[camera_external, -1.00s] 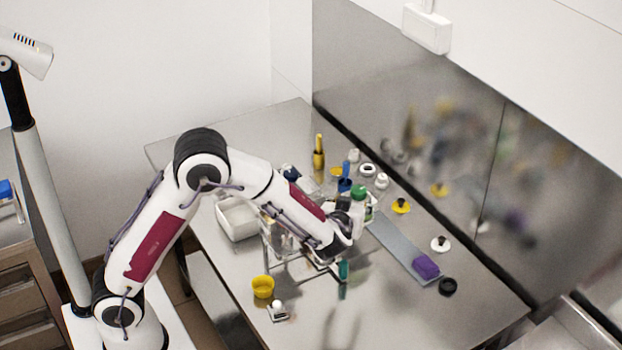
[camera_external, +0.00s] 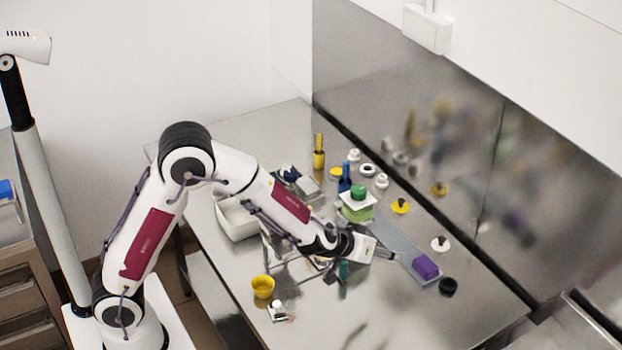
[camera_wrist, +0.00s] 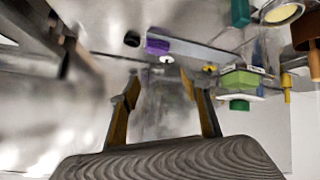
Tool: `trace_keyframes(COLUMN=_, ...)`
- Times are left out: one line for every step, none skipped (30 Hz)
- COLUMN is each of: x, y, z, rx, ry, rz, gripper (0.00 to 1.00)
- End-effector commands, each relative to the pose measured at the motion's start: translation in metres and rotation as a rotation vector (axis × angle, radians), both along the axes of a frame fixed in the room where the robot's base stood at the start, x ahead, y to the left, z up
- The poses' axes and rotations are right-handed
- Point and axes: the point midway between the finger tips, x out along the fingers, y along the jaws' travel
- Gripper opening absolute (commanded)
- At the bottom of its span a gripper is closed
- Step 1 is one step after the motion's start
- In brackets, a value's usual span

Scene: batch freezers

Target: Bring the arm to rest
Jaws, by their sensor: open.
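My arm reaches from the left of the external view, bent at the elbow.
A grey strip (camera_external: 395,243) bears a purple block (camera_external: 426,266). A green-topped container (camera_external: 357,205), a blue bottle (camera_external: 344,180) and a yellow bottle (camera_external: 319,152) stand behind my gripper. A yellow cup (camera_external: 262,286) stands at the front left. The table's front right is mostly clear.

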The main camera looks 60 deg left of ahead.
Motion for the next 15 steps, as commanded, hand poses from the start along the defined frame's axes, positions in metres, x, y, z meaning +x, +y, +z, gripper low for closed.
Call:
trace_keyframes(x=-0.007, y=-0.008, z=0.003, rx=-0.021, ry=0.015, rz=-0.038, gripper=0.47)
trace_keyframes(x=-0.011, y=-0.013, z=0.004, rx=-0.034, ry=0.027, rz=-0.061, gripper=0.47)
trace_keyframes(x=-0.018, y=-0.019, z=0.007, rx=-0.049, ry=0.042, rz=-0.092, gripper=0.47)
trace_keyframes(x=-0.023, y=-0.023, z=0.008, rx=-0.061, ry=0.054, rz=-0.114, gripper=0.47)
trace_keyframes(x=-0.029, y=-0.028, z=0.009, rx=-0.071, ry=0.067, rz=-0.136, gripper=0.47)
trace_keyframes(x=-0.037, y=-0.033, z=0.012, rx=-0.084, ry=0.083, rz=-0.166, gripper=0.47)
trace_keyframes(x=-0.043, y=-0.036, z=0.014, rx=-0.093, ry=0.097, rz=-0.186, gripper=0.47)
trace_keyframes(x=-0.049, y=-0.039, z=0.016, rx=-0.101, ry=0.110, rz=-0.208, gripper=0.47)
trace_keyframes(x=-0.059, y=-0.042, z=0.019, rx=-0.111, ry=0.130, rz=-0.234, gripper=0.47)
trace_keyframes(x=-0.066, y=-0.045, z=0.021, rx=-0.116, ry=0.144, rz=-0.254, gripper=0.47)
trace_keyframes(x=-0.073, y=-0.046, z=0.024, rx=-0.122, ry=0.158, rz=-0.274, gripper=0.47)
trace_keyframes(x=-0.084, y=-0.048, z=0.026, rx=-0.127, ry=0.179, rz=-0.299, gripper=0.47)
trace_keyframes(x=-0.092, y=-0.049, z=0.029, rx=-0.130, ry=0.193, rz=-0.317, gripper=0.47)
trace_keyframes(x=-0.100, y=-0.050, z=0.031, rx=-0.134, ry=0.209, rz=-0.333, gripper=0.47)
trace_keyframes(x=-0.111, y=-0.050, z=0.034, rx=-0.135, ry=0.228, rz=-0.355, gripper=0.47)
